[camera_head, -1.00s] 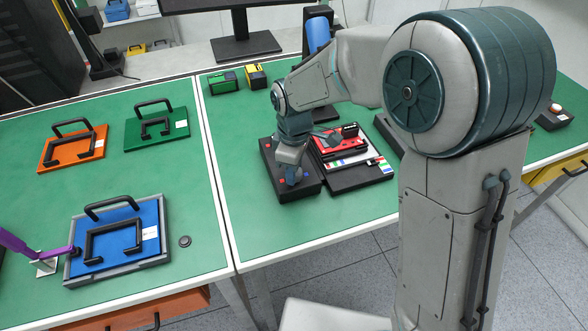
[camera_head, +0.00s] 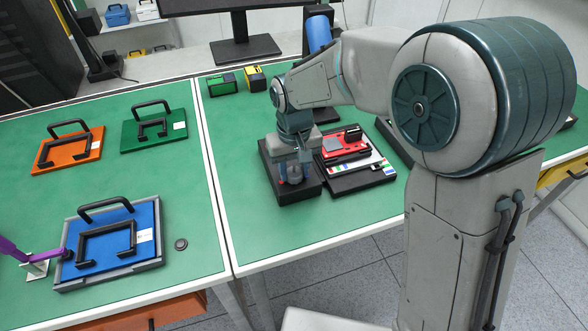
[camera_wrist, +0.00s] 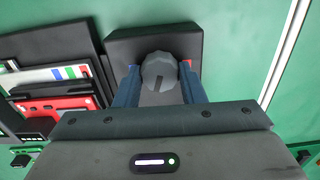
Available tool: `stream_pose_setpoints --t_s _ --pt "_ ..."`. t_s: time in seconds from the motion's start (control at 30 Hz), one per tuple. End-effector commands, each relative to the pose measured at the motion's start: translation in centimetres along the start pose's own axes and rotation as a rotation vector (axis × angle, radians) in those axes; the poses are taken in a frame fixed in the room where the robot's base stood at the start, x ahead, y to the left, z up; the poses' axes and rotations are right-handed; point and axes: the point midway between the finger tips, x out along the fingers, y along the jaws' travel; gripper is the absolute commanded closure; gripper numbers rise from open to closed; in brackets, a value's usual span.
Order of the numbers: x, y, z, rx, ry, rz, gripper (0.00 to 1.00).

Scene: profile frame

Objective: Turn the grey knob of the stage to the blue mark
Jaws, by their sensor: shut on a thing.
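The round grey knob (camera_wrist: 159,70) sits on a black box (camera_wrist: 128,42), the part of the stage nearest my gripper. My gripper (camera_wrist: 159,82) is shut on the knob, with a blue finger on each side. A dark line shows on the knob's near side. A small red mark (camera_wrist: 186,64) shows beside the right finger.
A red device (camera_head: 345,146) on a black base with a white, colour-marked strip (camera_head: 370,161) stands close beside the box. Green (camera_head: 222,83) and yellow (camera_head: 255,77) items lie behind.

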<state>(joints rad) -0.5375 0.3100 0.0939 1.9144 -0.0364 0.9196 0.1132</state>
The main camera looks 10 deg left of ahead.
Motion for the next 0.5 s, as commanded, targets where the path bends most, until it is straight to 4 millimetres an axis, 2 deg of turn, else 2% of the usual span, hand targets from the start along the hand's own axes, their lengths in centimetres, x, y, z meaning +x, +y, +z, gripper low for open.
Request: stream_pose_setpoints --t_s 0.5 --pt "-0.13 -0.01 -0.13 0.489 0.006 -0.002 0.86"
